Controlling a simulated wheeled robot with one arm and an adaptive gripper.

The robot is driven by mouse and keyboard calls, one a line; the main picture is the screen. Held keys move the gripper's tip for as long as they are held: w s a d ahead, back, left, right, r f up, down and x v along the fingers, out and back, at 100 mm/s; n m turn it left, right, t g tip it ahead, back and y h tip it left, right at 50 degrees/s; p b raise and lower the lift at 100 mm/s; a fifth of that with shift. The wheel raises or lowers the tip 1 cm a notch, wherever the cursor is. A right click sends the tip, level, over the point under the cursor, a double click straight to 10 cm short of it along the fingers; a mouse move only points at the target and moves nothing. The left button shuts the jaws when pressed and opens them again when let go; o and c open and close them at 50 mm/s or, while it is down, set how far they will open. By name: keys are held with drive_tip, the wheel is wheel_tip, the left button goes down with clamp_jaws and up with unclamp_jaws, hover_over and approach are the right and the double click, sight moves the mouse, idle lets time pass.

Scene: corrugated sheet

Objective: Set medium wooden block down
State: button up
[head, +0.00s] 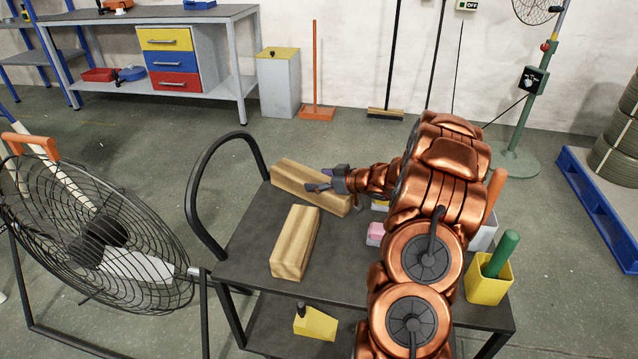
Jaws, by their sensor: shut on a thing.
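The medium wooden block (291,177) is a long light-brown beam at the far side of the dark cart top (245,250), running from upper left to lower right. My gripper (319,187) reaches in from the right and is shut on it near its middle. The fingers cover part of the block. I cannot tell whether its underside touches the cart top. A second wooden block (295,243) lies on the cart in front of it, apart from my gripper.
My arm hides much of the cart's right side. A pink item (375,233) sits beside the arm. A yellow cup (489,281) with a green-handled item (502,253) is at the right edge. A black handle (199,185) rises at left, near a fan (95,235).

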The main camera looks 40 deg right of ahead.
drive_tip(key=shift+f, duration=0.15)
drive_tip(key=o, duration=1.7)
drive_tip(key=shift+f, duration=0.1)
drive_tip(key=shift+o, duration=0.2)
